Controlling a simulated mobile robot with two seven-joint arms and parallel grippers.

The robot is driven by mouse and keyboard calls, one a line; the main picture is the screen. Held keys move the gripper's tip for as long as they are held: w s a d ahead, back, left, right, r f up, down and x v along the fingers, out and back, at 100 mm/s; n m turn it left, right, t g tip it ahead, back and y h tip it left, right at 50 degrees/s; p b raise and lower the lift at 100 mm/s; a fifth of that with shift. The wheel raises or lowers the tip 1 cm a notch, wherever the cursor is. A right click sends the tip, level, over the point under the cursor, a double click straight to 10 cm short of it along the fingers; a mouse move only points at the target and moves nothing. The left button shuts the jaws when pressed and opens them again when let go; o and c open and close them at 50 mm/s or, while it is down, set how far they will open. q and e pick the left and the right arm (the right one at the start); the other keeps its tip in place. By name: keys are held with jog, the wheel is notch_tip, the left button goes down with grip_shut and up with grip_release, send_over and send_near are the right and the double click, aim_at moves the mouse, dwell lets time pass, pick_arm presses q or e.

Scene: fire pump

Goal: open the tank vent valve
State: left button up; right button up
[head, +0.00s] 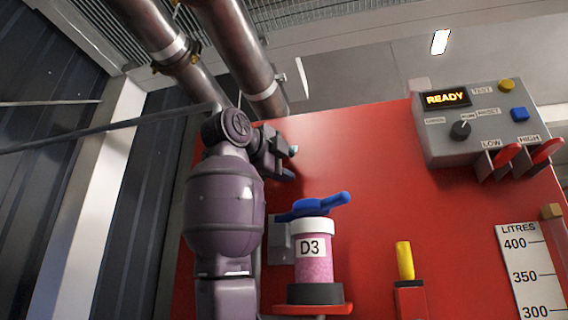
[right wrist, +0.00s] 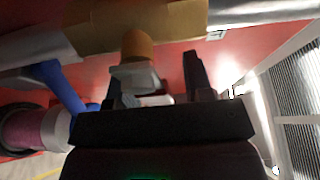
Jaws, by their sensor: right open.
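My right gripper (head: 284,160) is raised in front of the red panel, up and left of the pink canister marked D3. It also shows in the right wrist view (right wrist: 155,88), where its two dark fingers are apart. Just beyond them is a brass fitting (right wrist: 135,22) with a short stem and a pale flat tab (right wrist: 135,78), which looks like the vent valve. The tab lies in front of the gap between the fingers; I cannot tell if they touch it. In the head view the gripper and arm hide this fitting. My left gripper is not in view.
The D3 canister (head: 314,268) with a blue handle (head: 315,205) stands close right of my arm. A grey control box (head: 480,125) reads READY. A yellow handle (head: 404,261) and a litres scale (head: 535,275) are lower right. Large pipes (head: 238,45) rise behind the gripper.

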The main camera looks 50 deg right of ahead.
grip_shut()
jog(key=shift+f, duration=0.1)
jog(key=m, duration=0.1)
jog(key=f+m+y, duration=0.1)
jog(key=shift+w+a+f+m, duration=0.1)
jog(key=shift+w+f+m, duration=0.1)
jog(key=shift+f+m, duration=0.15)
jog(key=shift+w+a+f+m+t+y, duration=0.1)
jog(key=shift+w+f+m+t+y, duration=0.1)
jog(key=shift+f+m+y, duration=0.45)
jog(key=shift+w+a+f+m+t+y, duration=0.15)
jog(key=shift+m+t+y, duration=0.1)
jog(key=shift+m, duration=0.65)
jog(key=shift+d, duration=0.1)
grip_release()
